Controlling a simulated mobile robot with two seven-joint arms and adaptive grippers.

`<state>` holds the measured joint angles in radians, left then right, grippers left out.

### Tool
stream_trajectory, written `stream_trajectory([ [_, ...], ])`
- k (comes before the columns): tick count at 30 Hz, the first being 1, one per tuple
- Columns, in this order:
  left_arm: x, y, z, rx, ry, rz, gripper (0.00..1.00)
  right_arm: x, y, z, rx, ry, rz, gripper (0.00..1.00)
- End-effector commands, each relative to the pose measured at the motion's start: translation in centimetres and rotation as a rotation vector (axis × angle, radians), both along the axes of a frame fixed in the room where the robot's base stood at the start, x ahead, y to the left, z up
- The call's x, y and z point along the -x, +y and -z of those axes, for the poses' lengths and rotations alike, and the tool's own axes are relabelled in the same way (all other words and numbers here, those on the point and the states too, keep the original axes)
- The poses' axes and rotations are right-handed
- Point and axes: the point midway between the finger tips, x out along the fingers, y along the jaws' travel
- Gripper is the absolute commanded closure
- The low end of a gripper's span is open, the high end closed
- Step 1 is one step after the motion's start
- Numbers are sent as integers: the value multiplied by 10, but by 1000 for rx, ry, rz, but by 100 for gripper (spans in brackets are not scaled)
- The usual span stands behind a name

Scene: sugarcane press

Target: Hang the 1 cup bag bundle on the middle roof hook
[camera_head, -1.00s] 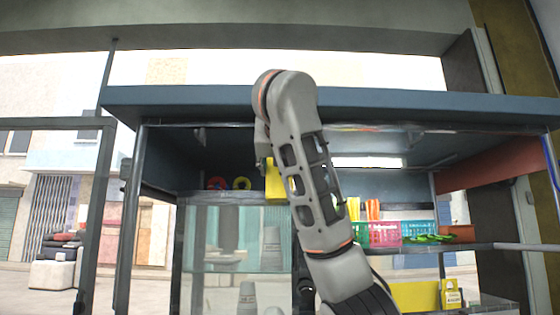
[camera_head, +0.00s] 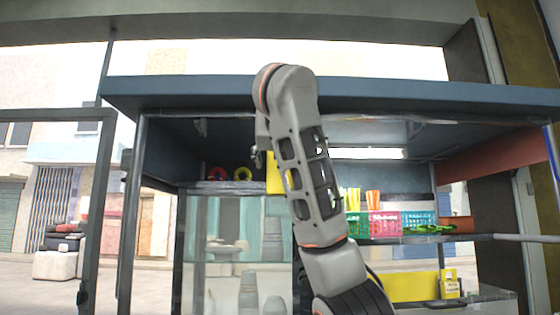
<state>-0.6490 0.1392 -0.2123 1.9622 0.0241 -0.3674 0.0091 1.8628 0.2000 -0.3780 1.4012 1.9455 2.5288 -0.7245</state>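One arm, which I take to be my right, rises from the bottom centre and bends over in front of the stall. Its gripper end (camera_head: 257,152) is mostly hidden behind my arm links, so its fingers and any grip do not show. A yellow block-like thing (camera_head: 273,175) shows beside and through the arm; I cannot tell whether it is held or stands on the shelf. The cup bag bundle cannot be made out clearly. Small fittings hang under the stall roof (camera_head: 420,98), one at the left (camera_head: 201,126). The middle of the roof underside is covered by my arm. My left gripper is not in view.
A red ring (camera_head: 215,174) and a yellow ring (camera_head: 243,174) sit on the left glass case (camera_head: 215,187). Pink (camera_head: 385,224) and blue (camera_head: 417,223) baskets stand on the right shelf. A post (camera_head: 130,220) bounds the stall at the left.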

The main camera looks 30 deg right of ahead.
Motion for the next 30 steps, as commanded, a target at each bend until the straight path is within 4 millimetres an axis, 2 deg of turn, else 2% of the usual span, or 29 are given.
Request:
stream_trajectory([
  [13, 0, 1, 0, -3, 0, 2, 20, 4, 3, -1, -1, 1, 0, 38],
  [30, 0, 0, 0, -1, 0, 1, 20, 54, 38, -14, 2, -8, -9, 38],
])
